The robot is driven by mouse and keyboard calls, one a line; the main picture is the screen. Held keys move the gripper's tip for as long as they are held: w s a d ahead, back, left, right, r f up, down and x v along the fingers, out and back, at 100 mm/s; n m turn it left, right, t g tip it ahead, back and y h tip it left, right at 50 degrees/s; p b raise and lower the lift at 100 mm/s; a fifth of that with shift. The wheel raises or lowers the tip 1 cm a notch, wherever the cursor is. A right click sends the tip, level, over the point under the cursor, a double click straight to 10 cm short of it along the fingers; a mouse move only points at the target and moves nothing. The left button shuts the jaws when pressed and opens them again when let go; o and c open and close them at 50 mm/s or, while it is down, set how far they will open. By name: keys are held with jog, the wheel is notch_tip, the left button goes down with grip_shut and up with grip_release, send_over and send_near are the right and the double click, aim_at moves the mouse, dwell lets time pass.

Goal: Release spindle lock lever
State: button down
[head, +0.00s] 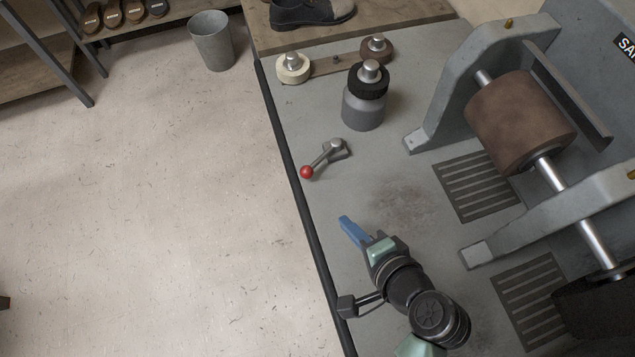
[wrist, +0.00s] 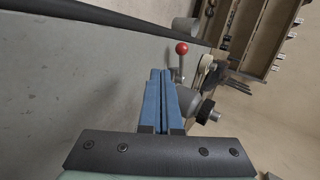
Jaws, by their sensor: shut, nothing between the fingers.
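The spindle lock lever (head: 321,161) is a short metal arm with a red ball knob (head: 307,172), set on a grey pivot base (head: 337,150) on the machine's bench top. Its knob end points toward the bench's dark left edge. My gripper (head: 343,220) has blue fingers and is shut and empty. In the head view it is below the lever, apart from it, its fingers pointing up-left toward it. In the wrist view the red knob (wrist: 181,48) shows just beyond the fingertips (wrist: 161,72), slightly right; the fingers hide part of the lever's base.
A grey cylinder with a black knurled top (head: 365,98) stands beyond the lever. Two small spools (head: 293,68) are farther back. A brown sanding drum (head: 519,122) on a shaft is at the right. A vent grille (head: 477,186) lies beside it. The bench around the lever is clear.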

aim_at(321, 158)
jog(key=x, duration=0.9)
jog(key=shift+w+a+f, duration=0.1)
jog(key=shift+w, duration=0.1)
jog(key=shift+w+a+r, duration=0.1)
jog(key=shift+w+a, duration=0.25)
jog(key=shift+w, duration=0.3)
jog(key=shift+w+a+r, duration=0.1)
jog(key=shift+w+a, duration=0.25)
jog(key=shift+w, duration=0.25)
jog(key=shift+w+a+r, duration=0.1)
jog(key=shift+w+a, duration=0.25)
jog(key=shift+w, duration=0.3)
jog(key=shift+a+p, duration=0.15)
jog(key=shift+p, duration=0.25)
